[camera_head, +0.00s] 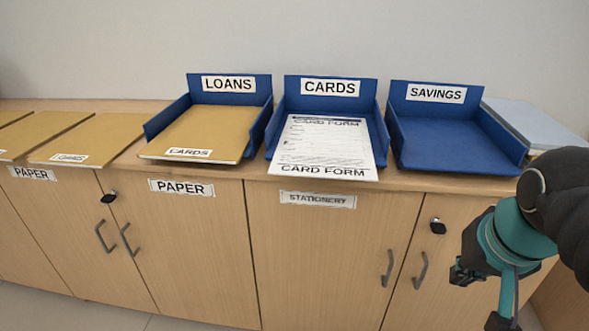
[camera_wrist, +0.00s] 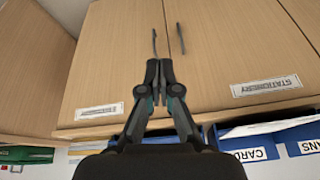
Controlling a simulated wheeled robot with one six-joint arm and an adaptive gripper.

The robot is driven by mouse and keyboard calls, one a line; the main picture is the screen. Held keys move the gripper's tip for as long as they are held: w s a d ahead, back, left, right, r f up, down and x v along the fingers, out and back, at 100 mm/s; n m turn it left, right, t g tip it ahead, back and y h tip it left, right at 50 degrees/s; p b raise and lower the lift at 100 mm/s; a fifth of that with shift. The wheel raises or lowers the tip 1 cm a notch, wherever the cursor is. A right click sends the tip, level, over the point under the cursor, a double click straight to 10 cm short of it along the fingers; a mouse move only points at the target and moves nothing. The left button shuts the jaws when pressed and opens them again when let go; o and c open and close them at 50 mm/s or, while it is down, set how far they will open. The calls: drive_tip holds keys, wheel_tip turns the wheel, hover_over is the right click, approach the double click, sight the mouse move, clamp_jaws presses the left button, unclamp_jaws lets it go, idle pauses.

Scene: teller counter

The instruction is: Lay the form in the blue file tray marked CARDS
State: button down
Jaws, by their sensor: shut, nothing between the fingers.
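The white form headed CARD FORM (camera_head: 322,147) lies flat in the blue file tray marked CARDS (camera_head: 330,98), the middle of three trays. The form's front end sticks out past the tray's open front, near the counter edge. In the wrist view the CARDS tray (camera_wrist: 246,150) shows upside down at the lower right, with a strip of white paper in it. My gripper (camera_head: 478,296) is shut and empty, low at the right in front of the cabinet doors, well apart from the form. In the wrist view its fingertips (camera_wrist: 159,72) are together.
The blue LOANS tray (camera_head: 258,90) at left holds a tan folder labelled CARDS (camera_head: 205,130). The blue SAVINGS tray (camera_head: 445,150) at right is empty. More tan folders (camera_head: 75,138) lie along the left counter. A pale blue stack (camera_head: 540,122) lies behind at far right. Cabinet handles (camera_head: 420,270) stick out below.

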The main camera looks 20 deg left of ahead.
drive_tip(key=w+a+r+g+p, duration=0.1)
drive_tip(key=w+a+r, duration=0.2)
drive_tip(key=a+r, duration=0.3)
drive_tip(key=w+a+r+g, duration=0.1)
drive_tip(key=w+a+r, duration=0.2)
drive_tip(key=a, duration=0.5)
drive_tip(key=n+g+p, duration=0.1)
drive_tip(key=g+p, duration=0.1)
approach(281, 174)
drive_tip(key=s, duration=0.5)
drive_tip(key=w+f+b, duration=0.2)
drive_tip(key=w+f, duration=0.1)
drive_tip(key=f, duration=0.6)
drive_tip(key=shift+w+h, duration=0.4)
